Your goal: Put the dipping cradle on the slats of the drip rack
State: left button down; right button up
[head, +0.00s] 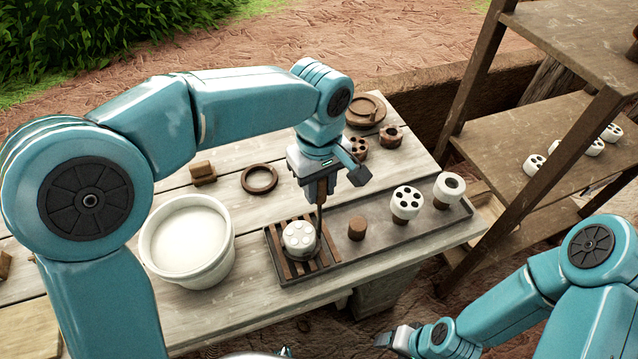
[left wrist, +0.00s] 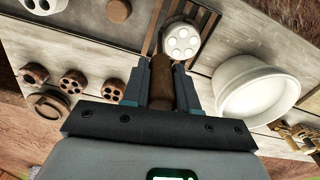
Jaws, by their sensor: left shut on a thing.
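My left gripper (head: 328,175) is shut on the upright brown handle of the dipping cradle (head: 321,196); the handle also shows between the fingers in the left wrist view (left wrist: 161,84). A white, glazed-looking piece with several round holes (head: 299,236) sits at the handle's foot, over the slats of the drip rack (head: 274,243). The piece and slats also show in the left wrist view. The cradle's lower part is mostly hidden by the piece, so I cannot tell whether it touches the slats. My right gripper (head: 398,338) is low at the front, away from the rack; its jaws are unclear.
A white bucket of pale liquid (head: 187,240) stands left of the rack. A brown plug (head: 357,229) and two white-topped pieces (head: 407,202) stand on the tray to the right. A brown ring (head: 259,179) and holed brown pieces (head: 390,137) lie behind. A wooden shelf (head: 525,130) stands right.

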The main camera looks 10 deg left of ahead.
pick_arm(q)
jog(key=c, duration=0.9)
grip_release()
jog(key=shift+f, duration=0.1)
jog(key=shift+r, duration=0.35)
notch_tip(320, 180, up, 12)
jog(key=shift+f+p, duration=0.15)
jog(key=shift+p, duration=0.65)
jog(key=shift+s, duration=0.1)
